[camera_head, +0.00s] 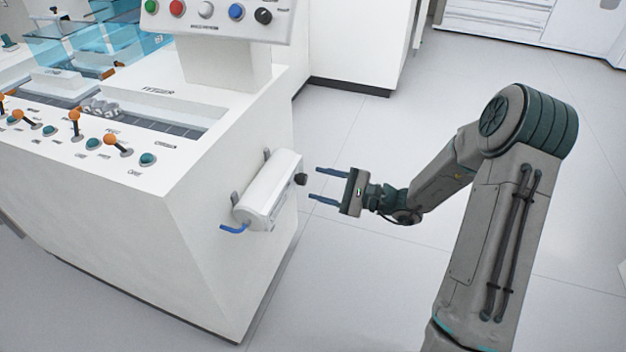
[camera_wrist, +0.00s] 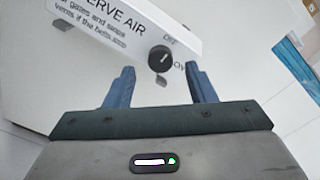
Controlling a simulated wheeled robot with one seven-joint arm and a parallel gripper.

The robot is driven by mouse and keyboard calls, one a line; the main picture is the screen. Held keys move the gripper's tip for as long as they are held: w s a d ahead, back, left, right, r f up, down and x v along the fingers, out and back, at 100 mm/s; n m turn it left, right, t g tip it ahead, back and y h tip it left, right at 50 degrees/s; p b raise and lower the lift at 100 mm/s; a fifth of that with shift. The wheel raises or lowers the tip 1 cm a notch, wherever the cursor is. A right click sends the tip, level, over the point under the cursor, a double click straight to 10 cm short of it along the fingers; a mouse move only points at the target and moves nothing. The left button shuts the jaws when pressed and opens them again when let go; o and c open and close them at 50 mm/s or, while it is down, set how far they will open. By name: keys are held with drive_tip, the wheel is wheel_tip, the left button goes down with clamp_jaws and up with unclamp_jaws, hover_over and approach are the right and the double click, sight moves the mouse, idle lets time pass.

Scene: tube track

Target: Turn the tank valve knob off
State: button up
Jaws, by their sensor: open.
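The tank (camera_head: 268,193) is a white cylinder mounted on the side of the white machine, with a blue hose end at its lower left. Its black knob (camera_head: 301,179) sits on the right end. In the wrist view the knob (camera_wrist: 160,58) is round and black with a light pointer mark, between printed "OFF" above and "ON" to its right. The pointer tilts toward the upper right. My gripper (camera_head: 313,184) is open, its two blue fingers to the right of the knob and pointing at it. In the wrist view the fingertips lie either side of and below the knob, apart from it.
The machine's top (camera_head: 130,160) carries several orange-tipped levers and teal buttons. A panel (camera_head: 220,14) with coloured buttons and a black dial stands above it. Another white cabinet (camera_head: 360,45) is behind. The floor (camera_head: 345,285) around my arm is clear.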

drive_tip(key=p+v, duration=0.2)
drive_tip(key=v, duration=0.8)
drive_tip(key=shift+d, duration=0.35)
drive_tip(key=shift+s, duration=0.15)
drive_tip(key=s+a+r+n+g+h+p, duration=0.2)
drive_tip(key=s+r+n+g+h+p, duration=0.2)
drive_tip(key=s+r+p, duration=0.45)
drive_tip(key=s+a+r+n+g+h+p, duration=0.35)
drive_tip(key=r+p, duration=0.25)
drive_tip(key=r, duration=0.6)
drive_tip(key=s+d+r+n+t+h+p, duration=0.1)
drive_tip(key=s+d+r+n+h+p, duration=0.1)
drive_tip(key=r+p, duration=0.3)
drive_tip(key=s+d+r+n+t+h+p, duration=0.1)
drive_tip(key=s+d+r+n+h+p, duration=0.1)
drive_tip(key=r+p, duration=0.4)
drive_tip(key=s+d+r+n+t+h+p, duration=0.2)
drive_tip(key=s+d+r+h+p, duration=0.1)
drive_tip(key=r, duration=0.9)
drive_tip(key=shift+s+d+r+h+p, duration=0.35)
drive_tip(key=shift+s+h+p, duration=0.25)
drive_tip(key=shift+h+p, duration=0.6)
drive_tip(key=shift+n, duration=0.25)
